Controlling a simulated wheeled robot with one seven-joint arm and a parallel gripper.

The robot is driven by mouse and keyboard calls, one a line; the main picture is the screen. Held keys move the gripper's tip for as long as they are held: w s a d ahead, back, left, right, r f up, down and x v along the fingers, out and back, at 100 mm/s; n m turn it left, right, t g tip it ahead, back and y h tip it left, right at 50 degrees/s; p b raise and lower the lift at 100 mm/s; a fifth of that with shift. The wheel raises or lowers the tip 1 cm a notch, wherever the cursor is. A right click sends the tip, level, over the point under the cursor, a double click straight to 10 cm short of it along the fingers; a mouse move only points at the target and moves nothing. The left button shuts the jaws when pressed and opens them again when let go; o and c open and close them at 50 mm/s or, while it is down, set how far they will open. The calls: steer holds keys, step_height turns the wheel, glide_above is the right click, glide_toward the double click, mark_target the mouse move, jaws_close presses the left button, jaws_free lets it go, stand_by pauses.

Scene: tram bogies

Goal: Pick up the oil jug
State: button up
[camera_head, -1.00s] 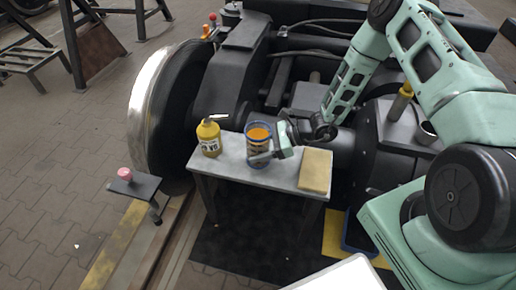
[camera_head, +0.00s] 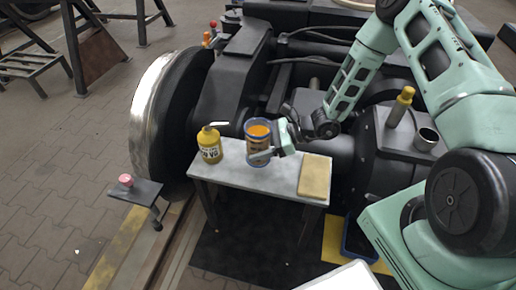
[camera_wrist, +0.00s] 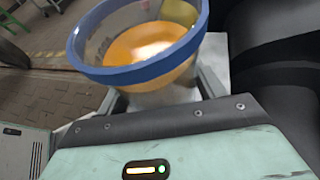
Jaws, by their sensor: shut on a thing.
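The oil jug (camera_head: 257,146) is a clear vessel with a blue rim and orange-amber oil inside. It is upright, over the middle of a small grey table (camera_head: 231,176) in the head view, and looks slightly raised from the top. My gripper (camera_head: 268,151) is shut on the jug from the right, with its fingers around the body. In the wrist view the jug (camera_wrist: 140,45) fills the upper middle, its blue rim facing the camera and its oil level slightly tilted. The finger tips are partly hidden behind the jug.
A yellow bottle with a spout (camera_head: 209,147) stands left of the jug on the table. A tan pad (camera_head: 314,177) lies at the table's right end. A large wheel (camera_head: 160,125) and dark bogie parts stand close behind. A small stand with a pink item (camera_head: 126,181) is front left.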

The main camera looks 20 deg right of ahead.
mark_target(258, 132)
steer(key=shift+r+p, duration=0.6)
steer(key=shift+r, duration=2.25)
steer(key=shift+r, duration=0.1)
